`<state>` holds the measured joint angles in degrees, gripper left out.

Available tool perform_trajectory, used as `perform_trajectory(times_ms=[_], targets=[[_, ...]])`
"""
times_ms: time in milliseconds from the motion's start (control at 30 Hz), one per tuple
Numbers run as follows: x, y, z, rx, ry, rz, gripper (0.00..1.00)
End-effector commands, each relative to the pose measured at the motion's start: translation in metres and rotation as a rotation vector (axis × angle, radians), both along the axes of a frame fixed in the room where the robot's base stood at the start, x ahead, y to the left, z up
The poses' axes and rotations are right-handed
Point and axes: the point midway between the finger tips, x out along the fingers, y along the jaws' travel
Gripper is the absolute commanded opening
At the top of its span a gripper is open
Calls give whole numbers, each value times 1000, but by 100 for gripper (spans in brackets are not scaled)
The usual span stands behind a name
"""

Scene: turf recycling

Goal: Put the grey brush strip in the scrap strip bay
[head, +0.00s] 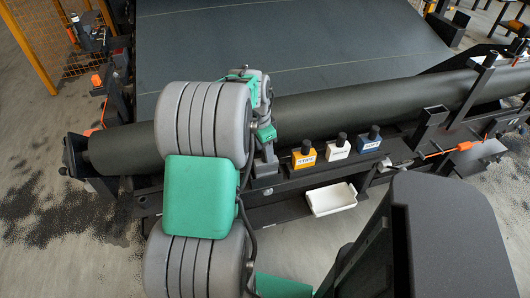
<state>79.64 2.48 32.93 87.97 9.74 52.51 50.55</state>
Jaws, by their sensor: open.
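My gripper (266,158) is at the end of my grey and green arm, in the middle of the head view. It points down at the near side of the dark roller, just left of the labelled blocks. It is open; its fingertips are small and partly hidden, and I see nothing held in it. I cannot make out the grey brush strip. I cannot tell which place is the scrap strip bay; an orange-labelled block (303,158) stands to the right of my gripper, its lettering too small to read surely.
A long dark roller (350,105) crosses the view before a wide dark belt (290,40). White-labelled (339,150) and blue-labelled (371,143) blocks stand on the ledge, with a white tray (330,199) below. An orange-handled part (466,146) is at right. Dark crumbs (60,215) lie on the floor.

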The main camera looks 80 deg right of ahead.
Motion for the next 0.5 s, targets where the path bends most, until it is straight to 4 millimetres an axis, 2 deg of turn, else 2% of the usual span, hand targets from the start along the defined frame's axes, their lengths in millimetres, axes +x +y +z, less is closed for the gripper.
perform_trajectory(times_ms=[100, 300, 400, 500], targets=[[3, 1, 31, -6, -1, 2, 49], [8, 6, 80, -3, -1, 1, 49], [9, 7, 95, -1, -1, 1, 49], [10, 8, 103, 0, 0, 1, 49]])
